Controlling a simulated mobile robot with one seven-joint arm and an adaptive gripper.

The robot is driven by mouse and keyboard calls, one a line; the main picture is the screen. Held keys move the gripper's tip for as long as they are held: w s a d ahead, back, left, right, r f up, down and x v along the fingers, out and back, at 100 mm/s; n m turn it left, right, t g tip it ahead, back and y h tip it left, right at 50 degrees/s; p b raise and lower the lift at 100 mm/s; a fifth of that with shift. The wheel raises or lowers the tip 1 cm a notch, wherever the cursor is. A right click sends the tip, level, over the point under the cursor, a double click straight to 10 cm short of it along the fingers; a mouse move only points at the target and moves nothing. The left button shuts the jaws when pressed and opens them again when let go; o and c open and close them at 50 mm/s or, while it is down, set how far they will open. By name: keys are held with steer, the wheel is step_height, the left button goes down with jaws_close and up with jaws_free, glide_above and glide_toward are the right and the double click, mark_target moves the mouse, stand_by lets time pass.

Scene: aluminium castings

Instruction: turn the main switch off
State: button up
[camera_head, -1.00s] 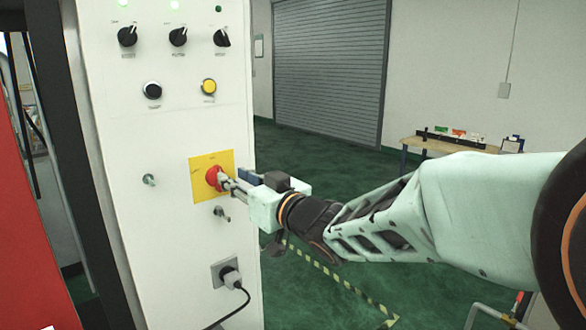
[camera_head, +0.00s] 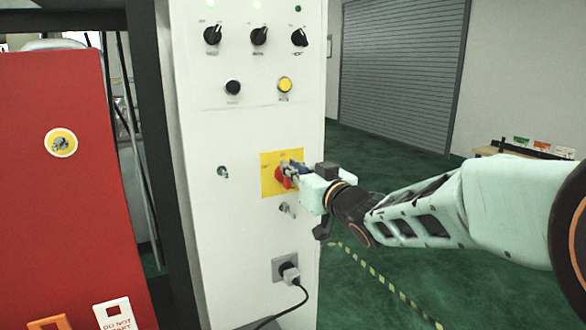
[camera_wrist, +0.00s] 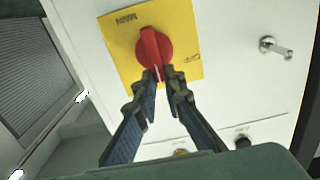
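The main switch is a red rotary knob (camera_head: 281,175) on a yellow plate (camera_head: 267,185) fixed to the white cabinet front. In the wrist view the knob (camera_wrist: 150,45) shows its raised grip and a white mark at the end towards my fingers. My gripper (camera_head: 289,172) is at the knob and covers part of it in the head view. In the wrist view my gripper's fingertips (camera_wrist: 160,74) are close together on either side of the marked end of the grip, apparently closed on it.
The white cabinet (camera_head: 225,130) also carries black selector knobs, a black button (camera_head: 233,88), a yellow button (camera_head: 284,84), and a plug with cable (camera_head: 289,272) below. A red panel (camera_head: 70,215) stands left. The green floor to the right is open.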

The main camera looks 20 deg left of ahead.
steer(key=shift+f+b, duration=0.1)
steer(key=shift+b, duration=0.2)
jaws_close()
steer(key=n+b, duration=0.3)
steer(key=s+a+n+b, duration=0.1)
steer(key=n+b, duration=0.2)
steer(key=b, duration=0.1)
steer(key=f+n+b, duration=0.1)
steer(key=n+b, duration=0.2)
steer(key=shift+s+a, duration=0.2)
steer(key=shift+s, duration=0.1)
steer(key=shift+s+a+f+n+b, duration=0.1)
steer(key=shift+s+f+n+b, duration=0.05)
steer(key=shift+n+b, duration=1.2)
steer(key=shift+n, duration=0.25)
steer(key=o, duration=0.7)
jaws_free()
steer(key=shift+c, duration=0.2)
